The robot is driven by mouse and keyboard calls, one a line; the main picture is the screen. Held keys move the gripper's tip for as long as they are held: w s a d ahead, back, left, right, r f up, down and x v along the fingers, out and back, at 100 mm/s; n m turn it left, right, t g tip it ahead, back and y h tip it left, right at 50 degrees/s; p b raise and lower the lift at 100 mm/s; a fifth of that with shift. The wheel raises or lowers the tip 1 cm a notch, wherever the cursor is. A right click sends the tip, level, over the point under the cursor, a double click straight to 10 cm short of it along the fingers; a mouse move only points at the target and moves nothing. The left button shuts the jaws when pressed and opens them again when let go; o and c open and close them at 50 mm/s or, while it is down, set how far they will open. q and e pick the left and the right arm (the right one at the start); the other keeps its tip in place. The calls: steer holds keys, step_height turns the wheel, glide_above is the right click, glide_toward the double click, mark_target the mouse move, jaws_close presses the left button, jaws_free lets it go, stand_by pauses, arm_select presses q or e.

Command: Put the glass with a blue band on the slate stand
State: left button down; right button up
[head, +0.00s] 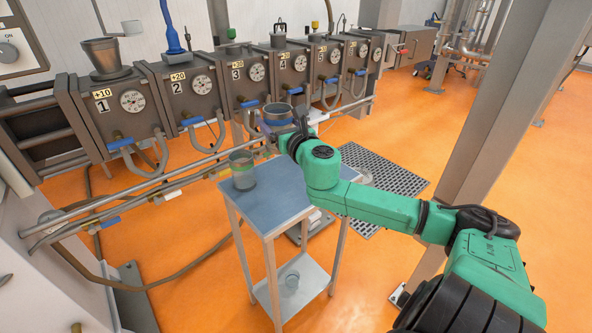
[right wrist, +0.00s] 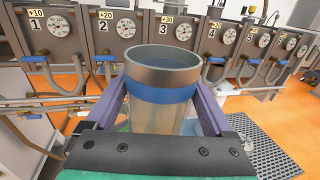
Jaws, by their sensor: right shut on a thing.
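The glass with a blue band (head: 278,110) is held upright above the far edge of a small stand with a slate-blue top (head: 283,203). In the right wrist view the glass (right wrist: 160,112) fills the middle, its blue band just under a grey rim. My right gripper (right wrist: 160,95) has its purple fingers on both sides of the glass and is shut on it. In the head view the right gripper (head: 272,122) is partly hidden behind its wrist. The glass appears clear of the stand top. My left gripper is not in view.
Another glass (head: 242,170) stands on the stand top's left part. Numbered grey boxes (head: 133,107) and rails run behind. A floor grate (head: 385,172) lies to the right. The stand's front top is clear.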

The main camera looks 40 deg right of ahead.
step_height(320, 180, down, 16)
steer(key=b, duration=0.4)
steer(key=shift+r+b, duration=0.1)
steer(key=shift+b, duration=0.2)
steer(key=shift+d+r, duration=0.1)
